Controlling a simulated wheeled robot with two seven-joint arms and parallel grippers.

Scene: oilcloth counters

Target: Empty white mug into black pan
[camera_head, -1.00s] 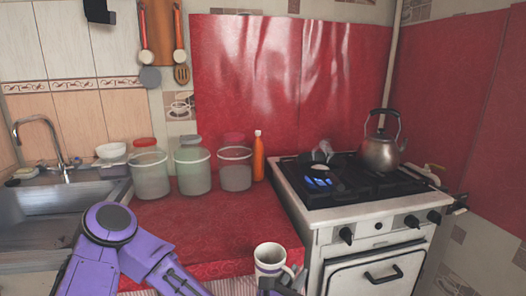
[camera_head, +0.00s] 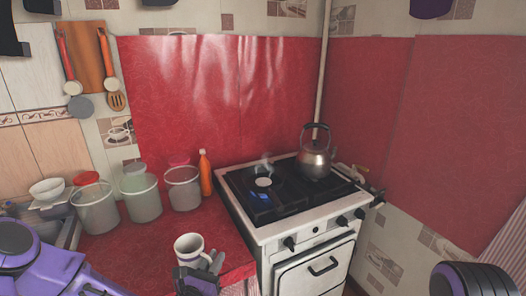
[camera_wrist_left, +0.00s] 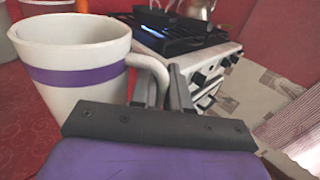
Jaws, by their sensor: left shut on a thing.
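The white mug (camera_head: 188,247) with a purple band is upright at the front of the red counter. It also shows large in the left wrist view (camera_wrist_left: 75,50). My left gripper (camera_head: 208,266) is on the mug's right side, shut on its handle, with the fingers (camera_wrist_left: 165,90) at the handle in the wrist view. The mug's contents are not clear, and I cannot tell whether its base touches the counter. My right gripper is not in view.
The stove (camera_head: 315,262) stands right of the counter (camera_head: 130,243), with a metal kettle (camera_head: 314,158) at its back right. Several lidded jars (camera_head: 140,195) and an orange bottle (camera_head: 206,173) line the counter's back. A white bowl (camera_head: 47,189) is at the far left.

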